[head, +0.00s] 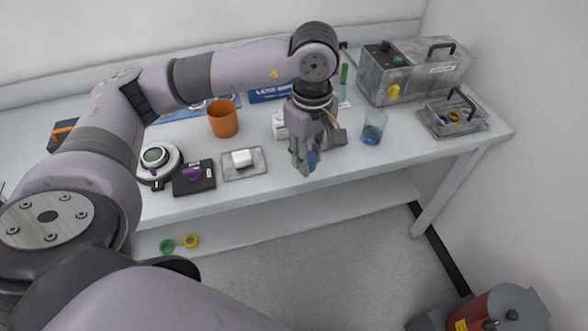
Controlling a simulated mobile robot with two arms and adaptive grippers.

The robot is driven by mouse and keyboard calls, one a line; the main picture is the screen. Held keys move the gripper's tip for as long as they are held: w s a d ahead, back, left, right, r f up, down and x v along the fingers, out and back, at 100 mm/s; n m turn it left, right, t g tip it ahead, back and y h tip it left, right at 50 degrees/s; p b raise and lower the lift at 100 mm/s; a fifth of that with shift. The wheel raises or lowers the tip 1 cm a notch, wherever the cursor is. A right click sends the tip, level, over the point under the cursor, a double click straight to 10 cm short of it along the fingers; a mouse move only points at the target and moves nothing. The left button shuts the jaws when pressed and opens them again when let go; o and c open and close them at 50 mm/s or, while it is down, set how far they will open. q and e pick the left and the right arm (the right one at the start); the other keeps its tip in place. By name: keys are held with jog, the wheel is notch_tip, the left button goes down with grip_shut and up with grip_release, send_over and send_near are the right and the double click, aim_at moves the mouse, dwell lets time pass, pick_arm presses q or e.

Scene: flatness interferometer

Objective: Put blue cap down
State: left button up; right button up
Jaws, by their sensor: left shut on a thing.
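My left gripper (306,164) points down over the front part of the table, right of the middle. It is shut on the blue cap (313,158), a small blue piece that shows between its fingers. The fingers hide most of the cap, and I cannot tell whether it touches the table (353,159). My right gripper is not in view.
A glass with blue contents (373,128) stands right of the gripper. A grey tray (257,171) holding a white block, a black box (194,187) and an orange cup (223,120) are to the left. A metal case (410,75) and a basket (454,128) stand at the right.

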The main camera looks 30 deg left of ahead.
pick_arm(q)
jog(key=w+a+r+n+b, duration=0.1)
jog(key=w+a+n, duration=0.2)
jog(key=n, duration=0.7)
jog(key=w+a+r+n+b, duration=0.1)
jog(key=w+a+n+b, duration=0.15)
jog(key=n, duration=0.85)
jog(key=n+b, duration=0.2)
jog(key=n, duration=1.4)
send_over(293, 167)
notch_tip(293, 167, down, 4)
notch_tip(293, 167, down, 9)
jog(key=shift+r+p, duration=0.1)
jog(key=shift+p, duration=0.5)
notch_tip(293, 167, down, 5)
jog(key=shift+p, duration=0.3)
jog(key=shift+w+f, duration=0.1)
jog(key=shift+f, duration=0.15)
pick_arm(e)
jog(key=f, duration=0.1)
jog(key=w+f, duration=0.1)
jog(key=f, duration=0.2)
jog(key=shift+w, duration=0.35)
